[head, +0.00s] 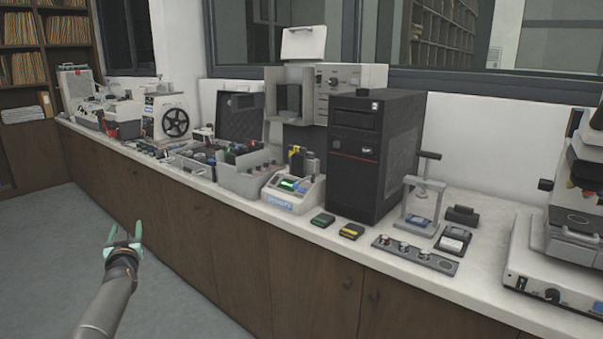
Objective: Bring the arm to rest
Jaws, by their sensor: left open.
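My left gripper (124,240) is in the lower left of the head view, at the end of my arm coming up from the bottom edge. Its two pale green fingers are apart, with nothing between them. It is over the grey floor in front of the brown cabinets and touches nothing that I can see. A small mounting press (421,195) with a grey frame stands on the counter, right of the black computer tower. My right gripper is not in view.
A long white counter (490,205) on brown cabinets (315,285) crosses the view. It holds a black tower (372,150), a grey bin (247,178), a reel machine (168,118) and a large white device (570,260). The floor (45,260) at left is clear.

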